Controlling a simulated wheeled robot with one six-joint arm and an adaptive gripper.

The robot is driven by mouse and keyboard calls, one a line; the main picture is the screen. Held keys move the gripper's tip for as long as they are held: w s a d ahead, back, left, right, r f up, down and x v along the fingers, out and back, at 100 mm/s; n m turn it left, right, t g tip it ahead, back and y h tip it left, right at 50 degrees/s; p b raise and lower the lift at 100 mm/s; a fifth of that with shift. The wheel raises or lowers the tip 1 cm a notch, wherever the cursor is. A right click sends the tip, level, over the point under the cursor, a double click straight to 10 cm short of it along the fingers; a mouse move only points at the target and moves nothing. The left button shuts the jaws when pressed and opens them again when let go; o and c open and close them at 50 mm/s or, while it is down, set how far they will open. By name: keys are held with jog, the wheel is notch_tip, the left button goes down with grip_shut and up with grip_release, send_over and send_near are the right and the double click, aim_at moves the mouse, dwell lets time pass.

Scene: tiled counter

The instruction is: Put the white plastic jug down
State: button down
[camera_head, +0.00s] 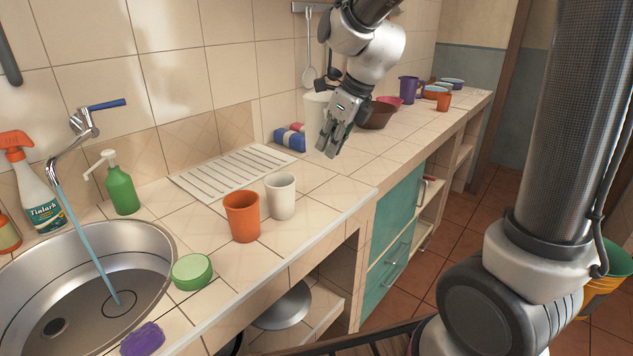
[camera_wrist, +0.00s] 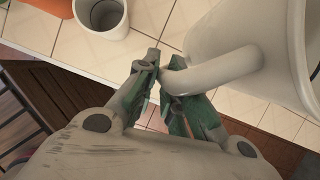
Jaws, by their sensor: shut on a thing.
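The white plastic jug (camera_wrist: 285,45) fills the upper right of the wrist view, with its curved handle (camera_wrist: 215,72) reaching between my fingers. My gripper (camera_wrist: 163,72) is shut on the handle. In the head view my gripper (camera_head: 331,142) is above the counter, right of the drying rack. The jug (camera_head: 314,107) is partly hidden behind it there, with only a pale part showing. I cannot tell whether the jug's base touches the tiles.
An orange cup (camera_head: 241,217) and a white cup (camera_head: 280,196) stand near the counter's front edge. Blue and pink sponges (camera_head: 290,138) lie by the wall. A brown bowl (camera_head: 377,115) stands behind my gripper. Tiles between the white cup and my gripper are clear.

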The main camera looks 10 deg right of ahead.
notch_tip(320, 180, down, 10)
jog(key=shift+r, duration=0.1)
dwell(0.4)
jog(key=c, duration=1.5)
grip_release()
jog(key=shift+f, duration=0.2)
